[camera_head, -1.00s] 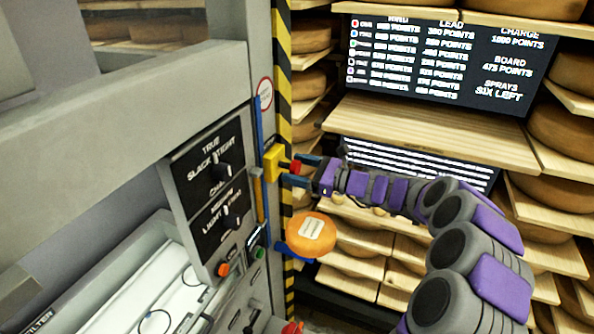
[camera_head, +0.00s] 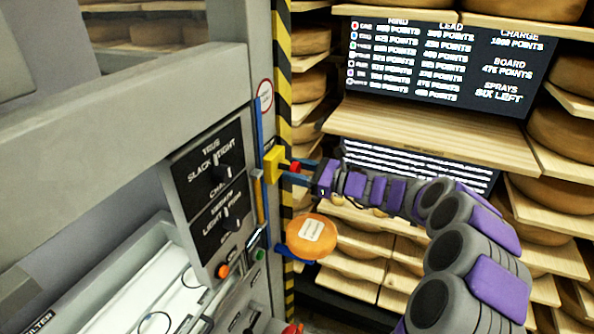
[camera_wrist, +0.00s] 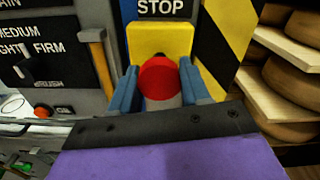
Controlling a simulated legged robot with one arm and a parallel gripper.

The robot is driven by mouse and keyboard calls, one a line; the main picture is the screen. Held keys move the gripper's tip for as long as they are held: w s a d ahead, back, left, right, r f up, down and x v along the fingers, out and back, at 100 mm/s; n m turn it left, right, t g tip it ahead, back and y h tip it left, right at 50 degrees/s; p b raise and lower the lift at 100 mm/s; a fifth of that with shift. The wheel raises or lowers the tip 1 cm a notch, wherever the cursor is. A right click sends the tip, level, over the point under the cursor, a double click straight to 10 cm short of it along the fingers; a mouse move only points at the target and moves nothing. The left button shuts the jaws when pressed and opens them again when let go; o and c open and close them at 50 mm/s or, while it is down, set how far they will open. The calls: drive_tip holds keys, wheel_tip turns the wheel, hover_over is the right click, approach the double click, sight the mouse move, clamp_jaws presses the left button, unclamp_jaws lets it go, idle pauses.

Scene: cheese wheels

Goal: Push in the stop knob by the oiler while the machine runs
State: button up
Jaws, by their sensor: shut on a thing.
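The red stop knob (camera_head: 295,167) sticks out of a yellow box (camera_head: 273,165) on the machine's front edge. In the wrist view the round red knob (camera_wrist: 159,77) sits in front of the yellow plate (camera_wrist: 160,38), under a STOP sign (camera_wrist: 162,8). My gripper (camera_head: 302,171) is at the knob, with one blue finger on each side of it. The wrist view shows my gripper (camera_wrist: 160,86) shut on the knob, its end facing me. I cannot pick out the oiler with certainty.
A panel (camera_head: 208,178) with black dials stands left of the knob, beside a blue upright bar (camera_head: 260,140). An orange cheese wheel (camera_head: 308,237) sits just below my gripper on a blue support. Wooden shelves with cheese wheels (camera_head: 562,130) and a points board (camera_head: 440,62) stand behind.

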clamp_jaws()
drive_tip(key=shift+a, duration=0.1)
drive_tip(key=shift+w+a+r+p, duration=0.1)
drive_tip(key=shift+w+a+p, duration=0.2)
drive_tip(key=shift+a+p, duration=0.5)
drive_tip(key=shift+d, duration=0.25)
drive_tip(key=o, duration=0.9)
unclamp_jaws()
drive_tip(key=shift+c, duration=0.2)
drive_tip(key=o, duration=0.3)
drive_tip(key=shift+a, duration=0.25)
